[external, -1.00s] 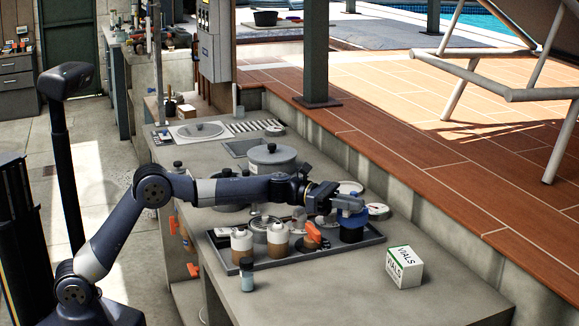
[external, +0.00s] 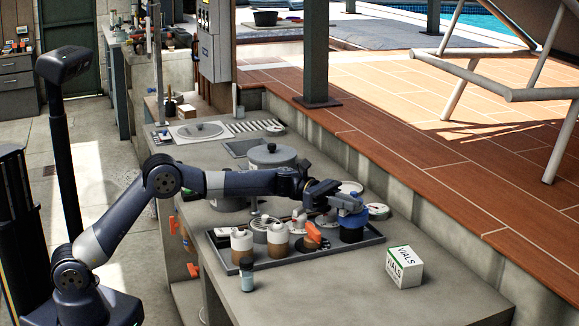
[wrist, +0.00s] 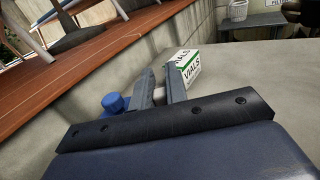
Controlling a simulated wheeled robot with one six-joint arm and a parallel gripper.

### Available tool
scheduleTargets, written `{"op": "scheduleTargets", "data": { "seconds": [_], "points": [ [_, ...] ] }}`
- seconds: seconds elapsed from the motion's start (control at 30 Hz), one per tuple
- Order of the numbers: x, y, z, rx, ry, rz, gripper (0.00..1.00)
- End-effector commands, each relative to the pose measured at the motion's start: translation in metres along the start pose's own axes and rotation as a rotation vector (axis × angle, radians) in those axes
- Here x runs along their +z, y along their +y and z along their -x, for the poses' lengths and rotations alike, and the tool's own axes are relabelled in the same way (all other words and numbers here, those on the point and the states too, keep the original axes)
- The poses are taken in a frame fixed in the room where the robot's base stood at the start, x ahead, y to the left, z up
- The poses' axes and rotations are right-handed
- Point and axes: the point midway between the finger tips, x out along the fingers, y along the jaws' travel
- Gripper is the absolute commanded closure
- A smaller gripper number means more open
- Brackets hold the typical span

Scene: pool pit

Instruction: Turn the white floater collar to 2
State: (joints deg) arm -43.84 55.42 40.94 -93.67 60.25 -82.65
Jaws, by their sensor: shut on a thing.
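My gripper (external: 350,194) is over the back right end of the dark tray (external: 372,242), close to a dark blue container with a blue top (external: 352,220). In the wrist view its two fingers (wrist: 160,90) are closed around a small pale piece (wrist: 159,96), which fits the white floater collar. Most of that piece is hidden by the fingers, and no number or mark can be read on it. The blue top (wrist: 115,102) stands just left of the fingers, apart from them in that view.
An orange-topped item (external: 312,234) and two white-topped bottles (external: 242,242) stand in the tray. A VIALS box (external: 404,267) and a small vial (external: 247,275) stand outside it. A grey pot (external: 271,156) is behind my arm.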

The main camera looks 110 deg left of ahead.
Motion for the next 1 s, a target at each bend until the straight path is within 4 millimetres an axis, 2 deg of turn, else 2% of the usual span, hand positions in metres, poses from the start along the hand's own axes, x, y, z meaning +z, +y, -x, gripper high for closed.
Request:
{"op": "scheduleTargets", "data": {
  "seconds": [0.03,0.3,0.57,0.67,1.0],
  "points": [
    [0.0,0.0,0.0,0.0,0.0,0.0,0.85],
    [0.0,0.0,0.0,0.001,0.0,0.0,0.64],
    [0.0,0.0,0.002,0.001,0.0,0.0,0.64],
    [0.001,0.001,0.01,0.003,0.0,0.0,0.64],
    [0.0,0.001,0.063,0.002,0.001,0.001,0.64]
  ]
}}
